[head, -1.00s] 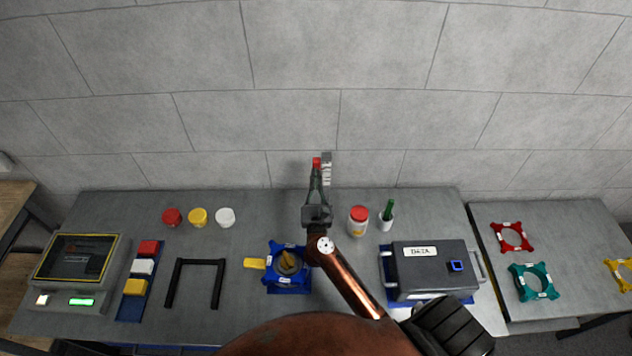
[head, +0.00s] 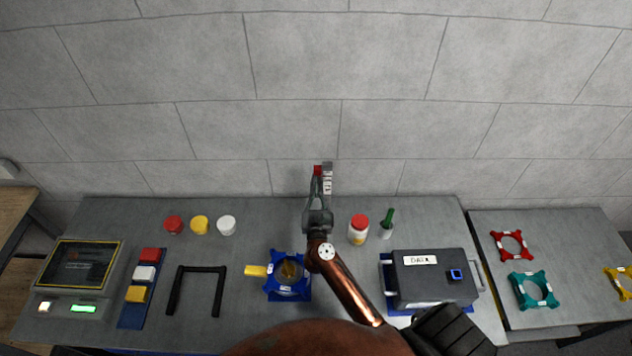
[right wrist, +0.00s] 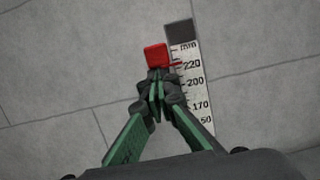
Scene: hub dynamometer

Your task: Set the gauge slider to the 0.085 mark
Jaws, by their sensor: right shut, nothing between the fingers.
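The gauge is an upright white scale (right wrist: 192,85) with a dark top cap, standing in front of the wall. Its readable marks include mm, 220, 200 and 170. The red slider (right wrist: 156,54) sits beside the scale's left edge near the top, with a thin red pointer line close to the 220 mark. In the head view the slider (head: 317,170) is small, at the scale's (head: 327,180) upper left. My right gripper (right wrist: 157,82) is shut and empty, its fingertips just below the slider; whether they touch it I cannot tell. My left gripper is not in view.
The bench (head: 265,215) holds red, yellow and white caps, a red-lidded jar (head: 358,230), a green-topped item, a blue fixture (head: 272,284), a black frame and a grey box (head: 425,282). A console stands at the left. Coloured rings lie on the right bench.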

